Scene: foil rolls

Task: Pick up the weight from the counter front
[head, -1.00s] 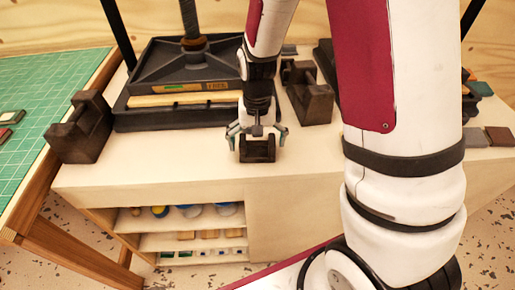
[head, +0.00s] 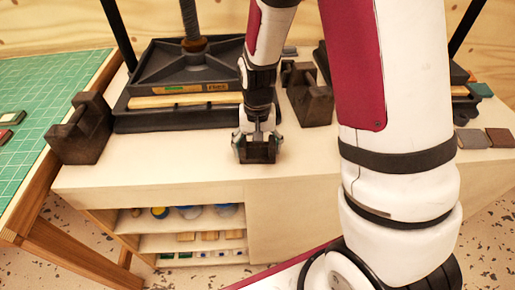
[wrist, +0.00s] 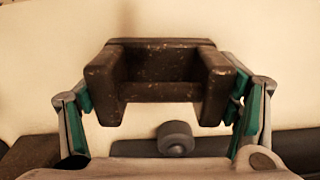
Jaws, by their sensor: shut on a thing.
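The weight (head: 257,156) is a dark brown, worn, notched block at the front edge of the pale counter. In the wrist view the weight (wrist: 160,62) shows with its two raised ends toward the camera. My gripper (head: 257,148) comes down from above and is shut on the weight, one finger on each side. The wrist view shows the teal pads of my gripper (wrist: 163,98) against the weight's left and right ends. The weight appears to rest on the counter; its underside is hidden.
A similar dark block (head: 81,131) stands at the counter's left end and another (head: 309,97) behind right. A black press (head: 185,72) stands behind my gripper. Small flat blocks (head: 498,138) lie at right. The counter front (head: 150,170) is clear.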

